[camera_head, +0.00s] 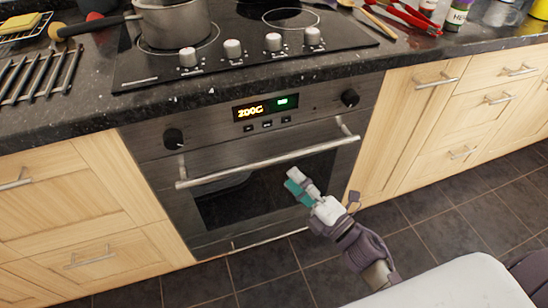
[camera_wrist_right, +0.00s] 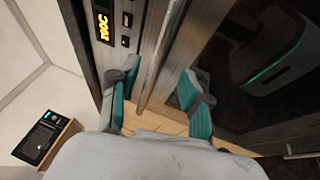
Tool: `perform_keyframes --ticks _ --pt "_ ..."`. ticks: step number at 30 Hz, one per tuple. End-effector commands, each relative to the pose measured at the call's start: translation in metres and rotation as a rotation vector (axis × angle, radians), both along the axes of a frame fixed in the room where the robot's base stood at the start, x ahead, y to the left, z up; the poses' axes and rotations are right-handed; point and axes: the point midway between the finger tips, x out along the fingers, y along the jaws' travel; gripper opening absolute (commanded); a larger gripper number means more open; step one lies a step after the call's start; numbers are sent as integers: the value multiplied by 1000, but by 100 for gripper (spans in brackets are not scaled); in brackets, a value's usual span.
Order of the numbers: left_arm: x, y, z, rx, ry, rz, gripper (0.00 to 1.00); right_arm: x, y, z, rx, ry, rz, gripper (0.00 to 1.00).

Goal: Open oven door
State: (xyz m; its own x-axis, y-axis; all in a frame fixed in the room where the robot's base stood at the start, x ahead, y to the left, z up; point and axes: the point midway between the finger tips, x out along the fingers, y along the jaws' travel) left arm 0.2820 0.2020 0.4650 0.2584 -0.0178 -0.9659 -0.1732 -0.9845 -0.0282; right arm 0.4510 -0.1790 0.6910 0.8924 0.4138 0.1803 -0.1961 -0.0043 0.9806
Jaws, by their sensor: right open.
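The oven (camera_head: 240,205) has a dark glass door that looks shut. Its long metal handle (camera_head: 270,161) runs across the top of the door, under the control panel (camera_head: 264,112). My right gripper (camera_head: 298,184) is in front of the door, just below the right half of the handle in the head view. In the right wrist view my right gripper (camera_wrist_right: 160,95) has its teal-padded fingers apart, and the handle (camera_wrist_right: 163,55) shows in the space between them. I cannot tell whether the handle is touched. My left gripper is not in view.
A cooktop (camera_head: 245,40) with a pot (camera_head: 175,22) is above the oven on the dark countertop (camera_head: 90,108). Wooden drawers and cabinets (camera_head: 395,130) flank the oven. The dark tiled floor (camera_head: 270,275) in front looks clear, apart from my own body at lower right.

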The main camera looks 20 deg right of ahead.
Motion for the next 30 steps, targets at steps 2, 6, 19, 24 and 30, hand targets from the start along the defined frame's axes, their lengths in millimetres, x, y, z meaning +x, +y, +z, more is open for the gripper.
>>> perform_keyframes --ticks 2,6,19,24,30 --pt "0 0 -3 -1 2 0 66 17 8 5 1 -4 1 48" --pt "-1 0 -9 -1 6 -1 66 41 19 10 1 -3 0 48" --pt "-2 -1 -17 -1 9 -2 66 69 32 14 2 1 -1 48" --pt "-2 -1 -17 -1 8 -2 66 68 32 14 2 1 -1 48" --pt "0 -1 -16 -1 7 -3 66 68 32 14 3 1 0 14"
